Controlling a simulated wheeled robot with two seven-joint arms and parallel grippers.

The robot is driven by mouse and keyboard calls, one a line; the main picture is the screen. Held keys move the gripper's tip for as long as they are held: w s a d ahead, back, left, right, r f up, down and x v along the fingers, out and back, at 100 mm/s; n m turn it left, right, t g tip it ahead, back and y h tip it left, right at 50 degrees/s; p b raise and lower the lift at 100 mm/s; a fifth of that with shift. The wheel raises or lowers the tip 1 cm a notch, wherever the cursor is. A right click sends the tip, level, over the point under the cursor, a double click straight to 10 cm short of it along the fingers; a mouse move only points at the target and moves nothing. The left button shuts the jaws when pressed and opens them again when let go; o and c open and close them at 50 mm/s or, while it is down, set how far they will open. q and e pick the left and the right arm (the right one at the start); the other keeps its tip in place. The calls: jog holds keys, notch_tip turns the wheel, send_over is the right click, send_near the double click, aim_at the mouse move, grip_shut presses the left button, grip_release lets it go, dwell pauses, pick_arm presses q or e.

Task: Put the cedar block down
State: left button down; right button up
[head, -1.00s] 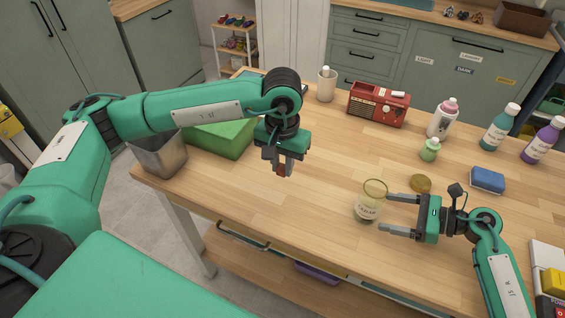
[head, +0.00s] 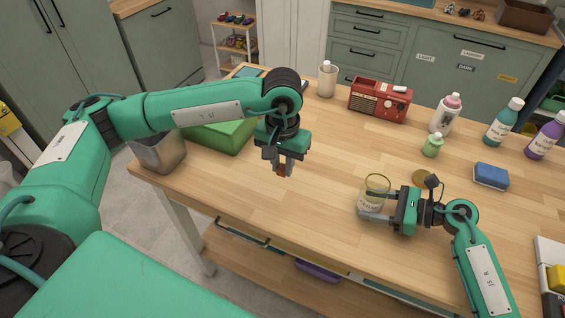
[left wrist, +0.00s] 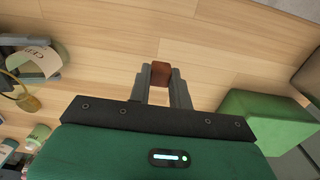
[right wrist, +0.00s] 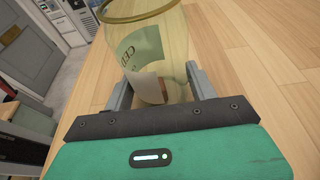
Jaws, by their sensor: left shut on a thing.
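The cedar block (head: 281,170) is a small reddish-brown cube. My left gripper (head: 281,166) is shut on it and holds it, pointing down, above the left part of the wooden table. In the left wrist view the block (left wrist: 161,73) sits between the fingertips. A clear glass jar (head: 375,186) with a pale label stands upright and open-topped near the front edge. My right gripper (head: 376,208) has a finger on each side of the jar. The jar (right wrist: 150,50) fills most of the gap in the right wrist view; whether the fingers press on it cannot be told.
A green box (head: 222,133) and a metal bin (head: 160,152) are at the left. The middle of the table (head: 330,150) is clear.

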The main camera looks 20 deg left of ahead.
pick_arm(q)
jog(key=w+d+r, duration=0.2)
jog(key=d+r, duration=0.1)
jog(key=d, duration=0.3)
jog(key=w+d+r, duration=0.3)
jog(key=d, duration=0.3)
notch_tip(320, 180, up, 6)
send_over(373, 195)
jog(key=w, duration=0.3)
notch_tip(373, 195, down, 8)
jog(key=shift+d, duration=0.15)
jog(key=shift+f, duration=0.1)
jog(key=c, duration=1.2)
grip_release()
